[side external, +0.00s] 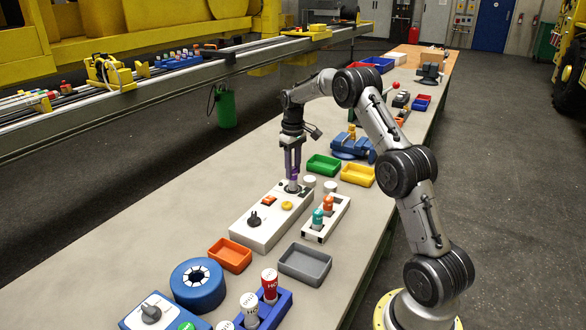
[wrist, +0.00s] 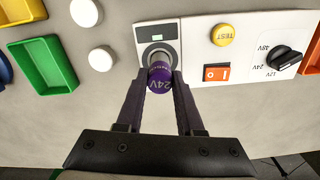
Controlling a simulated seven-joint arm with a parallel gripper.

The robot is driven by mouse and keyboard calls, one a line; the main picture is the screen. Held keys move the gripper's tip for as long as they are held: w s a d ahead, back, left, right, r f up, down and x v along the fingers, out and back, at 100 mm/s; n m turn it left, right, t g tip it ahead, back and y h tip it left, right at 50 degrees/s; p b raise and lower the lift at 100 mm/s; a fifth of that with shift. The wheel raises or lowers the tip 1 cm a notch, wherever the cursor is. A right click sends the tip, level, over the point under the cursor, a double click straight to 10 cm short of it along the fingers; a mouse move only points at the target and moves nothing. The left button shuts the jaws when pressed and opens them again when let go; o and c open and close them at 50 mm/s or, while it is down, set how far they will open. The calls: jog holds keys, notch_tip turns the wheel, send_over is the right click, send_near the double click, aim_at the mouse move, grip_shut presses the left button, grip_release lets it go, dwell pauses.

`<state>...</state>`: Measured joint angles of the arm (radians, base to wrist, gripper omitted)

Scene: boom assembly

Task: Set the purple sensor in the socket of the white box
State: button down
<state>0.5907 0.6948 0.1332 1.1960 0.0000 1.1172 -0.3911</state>
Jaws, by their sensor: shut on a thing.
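The white box (side external: 262,222) lies on the bench and carries a yellow TEST button (wrist: 223,34), an orange switch (wrist: 214,74) and a black knob (wrist: 285,59). The sensor stands at the dark-framed socket (wrist: 157,33) at the box's far end. In the wrist view its lower part overlaps the socket opening. I cannot tell how deep it sits. In the side view my gripper (side external: 293,176) points down over that end of the box.
A white rack (side external: 326,220) with teal and orange sensors stands right of the box. White round caps (side external: 309,181) lie nearby. Green (side external: 324,165), yellow (side external: 358,175), orange (side external: 230,255) and grey (side external: 305,264) trays surround the area. The bench left of the box is clear.

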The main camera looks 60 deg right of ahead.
jog(key=shift+f, duration=1.05)
jog(key=shift+f, duration=0.35)
jog(key=shift+c, duration=2.3)
grip_release()
jog(key=shift+r, duration=3.55)
